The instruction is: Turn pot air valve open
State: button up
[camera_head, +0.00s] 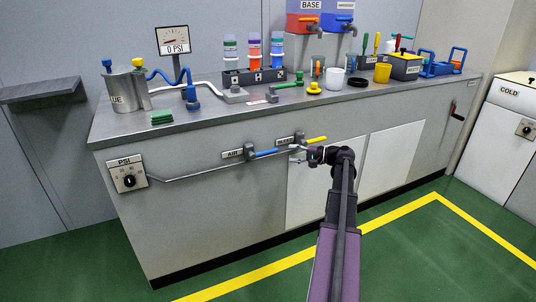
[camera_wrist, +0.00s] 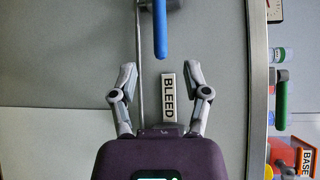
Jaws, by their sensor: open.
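The air valve has a blue lever handle (camera_head: 264,154) on the front of the counter, beside the AIR label (camera_head: 232,153). The handle lies roughly along the thin metal pipe. In the wrist view the blue handle (camera_wrist: 161,32) points down from its grey valve body at the top edge. My gripper (camera_head: 297,154) is at the counter front, right of the blue handle. In the wrist view my gripper (camera_wrist: 160,72) is open and empty, with the handle's end ahead of and between its fingertips, and I cannot tell the depth gap.
The BLEED label (camera_wrist: 168,95) shows between my fingers. The bleed valve's yellow handle (camera_head: 316,139) is just above my gripper. A PSI dial (camera_head: 128,175) is at the counter's left. The counter top (camera_head: 205,112) holds bottles, cups and a pot (camera_head: 129,90). The floor in front is clear.

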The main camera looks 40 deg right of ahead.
aim_at(270, 152)
jog(key=b+x, duration=0.1)
jog(key=x, duration=0.9)
jog(key=shift+w, duration=0.1)
jog(key=shift+c, duration=0.2)
grip_shut()
jog(key=shift+a, duration=0.3)
jog(key=shift+d, duration=0.2)
jog(key=shift+a+r, duration=0.1)
